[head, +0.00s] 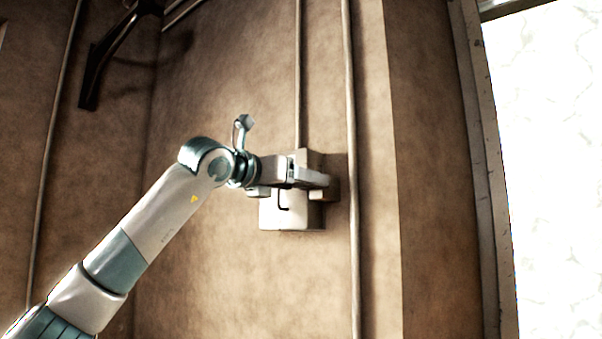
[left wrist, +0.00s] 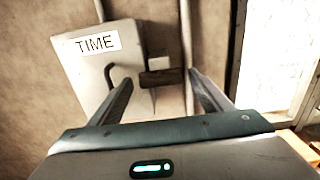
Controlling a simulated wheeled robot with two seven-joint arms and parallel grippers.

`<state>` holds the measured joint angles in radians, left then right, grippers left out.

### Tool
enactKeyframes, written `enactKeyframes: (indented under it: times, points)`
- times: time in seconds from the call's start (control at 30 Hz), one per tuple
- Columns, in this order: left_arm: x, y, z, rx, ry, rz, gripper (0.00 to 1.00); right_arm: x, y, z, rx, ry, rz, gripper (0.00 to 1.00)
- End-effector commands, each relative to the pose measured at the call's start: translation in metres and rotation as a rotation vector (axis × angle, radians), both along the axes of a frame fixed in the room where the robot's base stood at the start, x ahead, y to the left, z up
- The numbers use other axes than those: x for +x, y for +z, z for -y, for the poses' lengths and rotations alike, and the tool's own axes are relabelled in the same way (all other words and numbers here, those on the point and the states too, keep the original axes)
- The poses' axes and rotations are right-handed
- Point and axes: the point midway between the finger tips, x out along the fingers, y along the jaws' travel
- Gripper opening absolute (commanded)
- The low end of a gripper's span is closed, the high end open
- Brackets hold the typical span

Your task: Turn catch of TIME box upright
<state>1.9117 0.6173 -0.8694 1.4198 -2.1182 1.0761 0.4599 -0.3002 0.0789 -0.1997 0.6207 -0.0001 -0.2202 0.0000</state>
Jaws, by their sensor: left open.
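The TIME box (left wrist: 92,75) is a pale box on the wall with a "TIME" label, at the left of the left wrist view. In the head view the box (head: 290,217) is partly hidden behind my gripper. A dark bar, which looks like the catch (left wrist: 162,77), lies about level at its right side, with a small pale plate behind it. My left gripper (left wrist: 161,79) is open, with one finger on each side of the bar. I cannot tell whether they touch it. The gripper (head: 316,184) covers the catch in the head view. My right gripper is not in view.
A dark bent hook (left wrist: 109,74) sits on the box's front, near the left finger. Vertical pipes (head: 352,120) run along the wall close to the box. A bright window or opening (head: 555,170) is at the far right. A dark bracket (head: 95,80) is at upper left.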

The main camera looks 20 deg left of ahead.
Motion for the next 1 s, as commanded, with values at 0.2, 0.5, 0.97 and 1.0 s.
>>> enactKeyframes:
  times: [0.2,0.5,0.97,1.0]
  points:
    - [0.0075,0.0002,0.0027,0.001,0.0,0.001,0.72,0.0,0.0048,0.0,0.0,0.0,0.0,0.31]
    - [0.0076,-0.0002,0.0026,0.001,0.0,0.001,0.58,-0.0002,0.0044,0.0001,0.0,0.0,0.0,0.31]
    - [0.0075,-0.0015,0.0022,-0.021,0.001,-0.006,0.31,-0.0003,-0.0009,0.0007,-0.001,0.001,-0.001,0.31]
    - [0.0075,-0.0019,0.0021,-0.031,0.001,-0.009,0.31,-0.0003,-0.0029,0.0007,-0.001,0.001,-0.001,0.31]
